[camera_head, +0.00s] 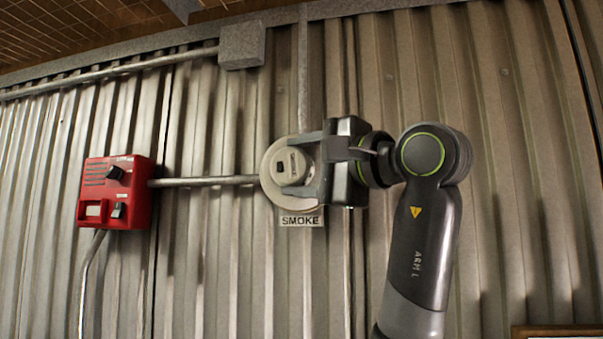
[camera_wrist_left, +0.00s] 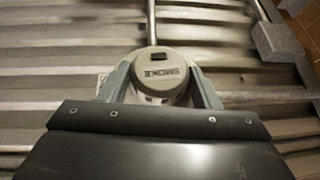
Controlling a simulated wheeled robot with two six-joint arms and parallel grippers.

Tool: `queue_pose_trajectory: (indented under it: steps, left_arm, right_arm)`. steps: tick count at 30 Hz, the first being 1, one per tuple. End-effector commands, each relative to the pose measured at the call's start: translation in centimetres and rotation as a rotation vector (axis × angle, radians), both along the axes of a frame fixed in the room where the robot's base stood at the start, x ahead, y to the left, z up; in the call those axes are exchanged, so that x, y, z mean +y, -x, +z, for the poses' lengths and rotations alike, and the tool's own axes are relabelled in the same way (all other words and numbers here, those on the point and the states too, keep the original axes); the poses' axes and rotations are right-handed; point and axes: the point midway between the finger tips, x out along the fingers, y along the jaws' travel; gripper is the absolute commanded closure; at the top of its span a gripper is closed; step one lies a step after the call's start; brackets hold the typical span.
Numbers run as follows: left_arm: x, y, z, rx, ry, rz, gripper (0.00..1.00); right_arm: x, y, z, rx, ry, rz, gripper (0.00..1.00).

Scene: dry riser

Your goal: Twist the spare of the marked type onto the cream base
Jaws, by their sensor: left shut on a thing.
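The cream base (camera_head: 268,172) is a round disc on the corrugated wall, above a white label reading SMOKE (camera_head: 301,220). A smaller cream detector head (camera_head: 289,167) with a dark square mark sits in front of the base. My left gripper (camera_head: 304,168) is shut on the detector head, its two grey fingers on either side. In the left wrist view the detector head (camera_wrist_left: 160,78) reads SMOKE and lies between the fingers (camera_wrist_left: 163,85). The head covers the middle of the base; whether they touch cannot be told. My right gripper is not in view.
A red control box (camera_head: 116,192) is on the wall at left, joined to the base by a grey conduit (camera_head: 203,181). A grey junction box (camera_head: 242,45) and pipe run above. A wooden edge (camera_head: 556,331) shows at bottom right. The wall right of my arm is clear.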

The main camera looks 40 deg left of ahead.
Motion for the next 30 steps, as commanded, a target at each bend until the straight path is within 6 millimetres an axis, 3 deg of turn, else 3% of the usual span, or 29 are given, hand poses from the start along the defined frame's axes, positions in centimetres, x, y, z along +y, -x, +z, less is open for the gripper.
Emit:
queue_pose_trajectory:
  steps: [5, 6, 11, 24, 30]
  left_arm:
    - [0.0, -0.1, -0.2, 0.019, -0.036, -0.001, 0.69]
    - [0.0, 0.0, 0.1, 0.019, -0.036, -0.001, 0.4]
    - [0.0, 0.0, 0.1, 0.018, -0.034, -0.001, 0.19]
    - [-0.2, 0.0, -0.1, 0.018, -0.033, -0.001, 0.18]
    - [-2.6, -0.1, -0.7, 0.018, -0.033, -0.006, 0.18]
  right_arm:
    - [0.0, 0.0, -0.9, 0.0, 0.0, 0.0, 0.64]
    - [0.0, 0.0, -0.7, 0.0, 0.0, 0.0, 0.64]
    - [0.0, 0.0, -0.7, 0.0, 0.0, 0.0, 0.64]
    - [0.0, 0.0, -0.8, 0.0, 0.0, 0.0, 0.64]
    - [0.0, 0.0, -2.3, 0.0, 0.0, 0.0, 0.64]
